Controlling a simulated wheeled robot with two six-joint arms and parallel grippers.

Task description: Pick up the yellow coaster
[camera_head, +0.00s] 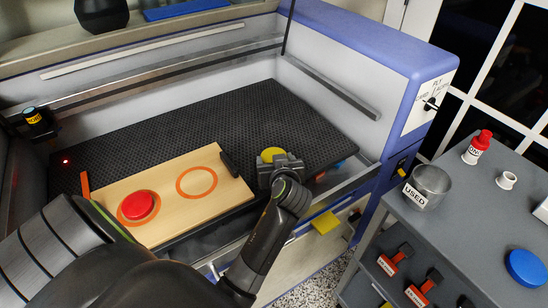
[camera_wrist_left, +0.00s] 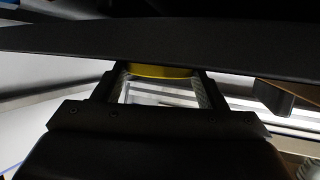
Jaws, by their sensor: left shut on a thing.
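The yellow coaster (camera_head: 272,154) is a small round disc. In the head view it shows just beyond my left gripper (camera_head: 279,163), over the right front part of the black perforated bed (camera_head: 215,115). In the left wrist view the yellow coaster (camera_wrist_left: 160,71) sits between the fingers of my left gripper (camera_wrist_left: 160,85). The gripper is shut on it. A dark band across the wrist view hides part of the coaster, and I cannot tell how far it is above the bed. My right gripper is not in view.
A wooden board (camera_head: 180,220) with orange ring marks lies left of the gripper, with a red disc (camera_head: 138,206) on one ring. The machine's purple-edged wall (camera_head: 400,50) stands to the right. A grey cart (camera_head: 470,215) beyond it holds a metal cup (camera_head: 428,185).

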